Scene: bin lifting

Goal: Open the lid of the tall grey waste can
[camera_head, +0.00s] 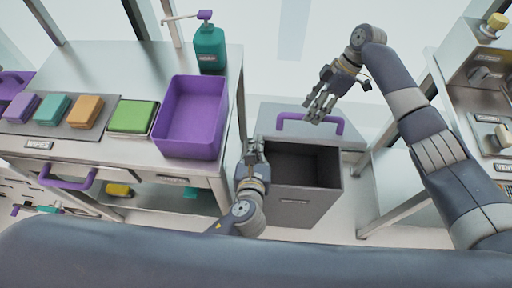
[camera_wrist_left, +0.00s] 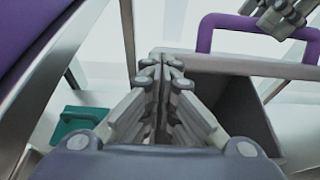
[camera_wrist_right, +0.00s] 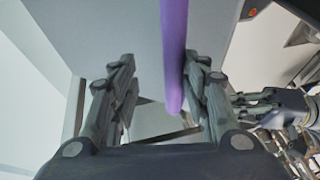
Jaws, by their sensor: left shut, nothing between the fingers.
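The tall grey waste can (camera_head: 295,208) stands in the middle of the head view with its dark inside showing. Its grey lid (camera_head: 275,110) is swung up and back at the far side of the opening. A purple handle (camera_head: 290,118) is on the lid; the handle also shows in the right wrist view (camera_wrist_right: 173,50). My right gripper (camera_head: 318,112) is open at this handle; in its wrist view the purple bar passes between the spread fingers, nearer the right one. My left gripper (camera_head: 253,150) is shut and empty at the can's left rim; its closed fingers also show in the left wrist view (camera_wrist_left: 160,65).
A counter on the left carries a purple bin (camera_head: 190,118), a teal pump bottle (camera_head: 209,48) and coloured blocks on a tray. A counter with knobs (camera_head: 490,75) stands at the right. Light floor lies between the counters around the can.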

